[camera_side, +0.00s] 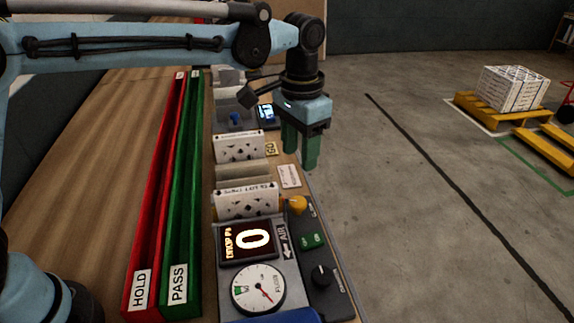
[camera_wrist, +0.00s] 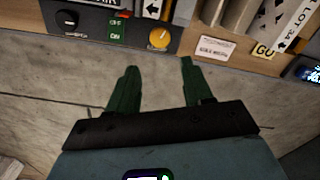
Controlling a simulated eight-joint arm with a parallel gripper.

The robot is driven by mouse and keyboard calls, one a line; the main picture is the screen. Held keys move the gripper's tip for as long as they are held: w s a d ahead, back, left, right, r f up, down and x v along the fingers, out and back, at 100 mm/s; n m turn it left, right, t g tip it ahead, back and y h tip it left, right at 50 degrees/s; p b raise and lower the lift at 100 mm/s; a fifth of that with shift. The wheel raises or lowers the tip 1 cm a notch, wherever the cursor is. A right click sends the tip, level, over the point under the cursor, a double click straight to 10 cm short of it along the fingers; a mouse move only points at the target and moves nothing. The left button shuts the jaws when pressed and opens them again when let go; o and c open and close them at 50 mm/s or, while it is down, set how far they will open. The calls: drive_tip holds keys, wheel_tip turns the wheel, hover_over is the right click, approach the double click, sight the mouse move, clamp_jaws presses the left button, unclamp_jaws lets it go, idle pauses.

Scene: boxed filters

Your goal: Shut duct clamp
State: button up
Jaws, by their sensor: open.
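A yellow knob (camera_side: 295,204) sits on a dark control strip (camera_side: 322,248) at the bench's right edge; its small lettering is too small to read. It also shows in the wrist view (camera_wrist: 159,38), ahead of the fingertips. My gripper (camera_side: 300,158) is open and empty, with green fingers pointing down, above and behind the knob in the side view. In the wrist view the gripper (camera_wrist: 158,66) shows two parted fingers, apart from the strip. A green switch (camera_side: 312,241) and a black knob (camera_side: 321,275) are on the same strip. I cannot make out a duct clamp.
A display (camera_side: 249,240) reads 0 above a round gauge (camera_side: 258,288). White boxed filters (camera_side: 247,199) stand in a row left of the strip. A green PASS channel (camera_side: 180,240) and a red HOLD channel (camera_side: 146,240) lie further left. Open floor lies right of the bench.

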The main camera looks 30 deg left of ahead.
sight(298, 201)
wheel_tip(298, 201, down, 12)
drive_tip(key=shift+r, duration=0.1)
idle(0.5)
drive_tip(key=c, duration=0.8)
